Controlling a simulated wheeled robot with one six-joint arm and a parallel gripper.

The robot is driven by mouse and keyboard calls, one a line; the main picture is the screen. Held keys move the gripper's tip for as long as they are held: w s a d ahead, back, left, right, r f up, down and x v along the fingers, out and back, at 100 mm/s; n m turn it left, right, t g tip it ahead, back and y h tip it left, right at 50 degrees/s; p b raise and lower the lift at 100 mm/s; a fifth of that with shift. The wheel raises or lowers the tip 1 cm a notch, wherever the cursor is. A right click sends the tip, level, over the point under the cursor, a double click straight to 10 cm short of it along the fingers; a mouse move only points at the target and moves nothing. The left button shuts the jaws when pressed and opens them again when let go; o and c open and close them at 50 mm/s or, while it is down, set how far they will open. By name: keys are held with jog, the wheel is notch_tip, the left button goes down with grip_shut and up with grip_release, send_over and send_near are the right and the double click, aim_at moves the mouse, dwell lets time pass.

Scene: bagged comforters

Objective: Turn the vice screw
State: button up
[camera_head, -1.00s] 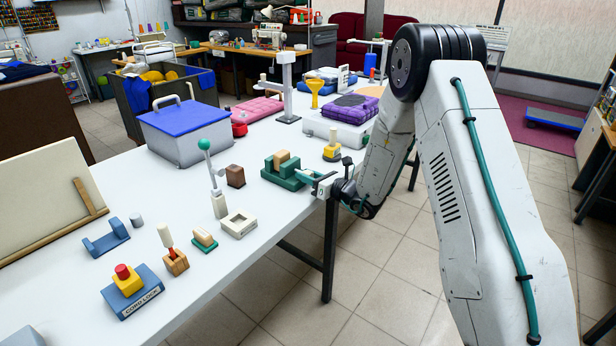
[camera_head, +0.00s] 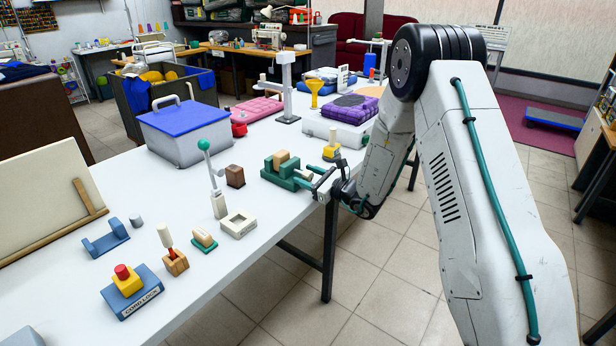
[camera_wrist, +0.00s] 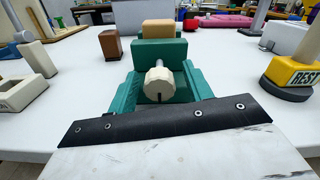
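The green vice (camera_head: 281,170) stands near the right edge of the white table, with a tan block (camera_head: 281,158) between its jaws. In the wrist view the vice (camera_wrist: 161,53) is straight ahead. Its cream, round, slotted screw end (camera_wrist: 159,84) faces the camera near the picture's middle. My gripper (camera_head: 313,179) is at the screw side of the vice, close to it; contact cannot be made out. In the wrist view a dark plate and a pale housing of mine fill the bottom. The fingertips do not show clearly there, so their opening is unclear.
A brown block (camera_head: 235,176) and a green-knobbed lever (camera_head: 212,180) stand left of the vice. A blue-lidded box (camera_head: 186,130) is farther back. Floor lies open beyond the table edge.

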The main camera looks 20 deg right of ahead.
jog(key=v, duration=0.7)
jog(key=shift+s+d, duration=0.2)
jog(key=shift+s, duration=0.1)
